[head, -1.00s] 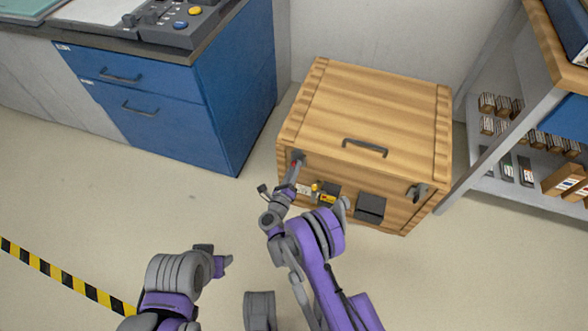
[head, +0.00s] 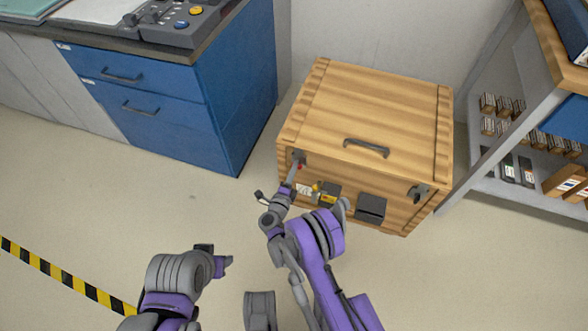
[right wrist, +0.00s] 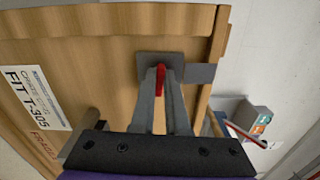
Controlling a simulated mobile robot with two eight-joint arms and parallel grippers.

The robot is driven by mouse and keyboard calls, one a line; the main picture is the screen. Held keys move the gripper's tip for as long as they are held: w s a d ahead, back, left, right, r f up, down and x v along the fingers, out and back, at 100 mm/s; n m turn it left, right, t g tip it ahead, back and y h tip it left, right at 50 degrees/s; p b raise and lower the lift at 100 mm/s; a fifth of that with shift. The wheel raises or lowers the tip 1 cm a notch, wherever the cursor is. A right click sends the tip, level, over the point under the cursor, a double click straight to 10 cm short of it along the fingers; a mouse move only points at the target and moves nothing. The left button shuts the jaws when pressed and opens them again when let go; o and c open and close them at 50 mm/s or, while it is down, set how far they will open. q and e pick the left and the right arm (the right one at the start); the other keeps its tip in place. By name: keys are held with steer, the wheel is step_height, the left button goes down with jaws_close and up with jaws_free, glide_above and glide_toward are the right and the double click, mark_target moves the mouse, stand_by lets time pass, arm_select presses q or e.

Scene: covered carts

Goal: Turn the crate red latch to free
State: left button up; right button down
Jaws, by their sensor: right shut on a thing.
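The wooden crate (head: 365,110) stands on the floor with its lid down. Its red latch (head: 301,165) is at the upper left of the front face, mostly hidden by my right gripper (head: 296,170) in the head view. In the right wrist view the red latch (right wrist: 160,80) sits on a grey plate (right wrist: 178,67). The fingers of my right gripper (right wrist: 161,84) are closed around it, one on each side. My left gripper (head: 227,262) hangs over the floor at the lower left, apart from the crate; its jaws are too small to read.
The crate also carries a dark lid handle (head: 366,148), a right-hand latch (head: 418,192) and a dark box (head: 371,208) on its front. A blue cabinet (head: 235,100) stands left and a shelf (head: 510,185) right. Floor between cabinet and crate is clear.

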stand_by(0.5)
steer(key=c, duration=0.9)
jaws_free()
steer(key=p+v, duration=0.2)
steer(key=v, duration=0.8)
steer(key=shift+s+a, duration=0.1)
steer(key=shift+s, duration=0.25)
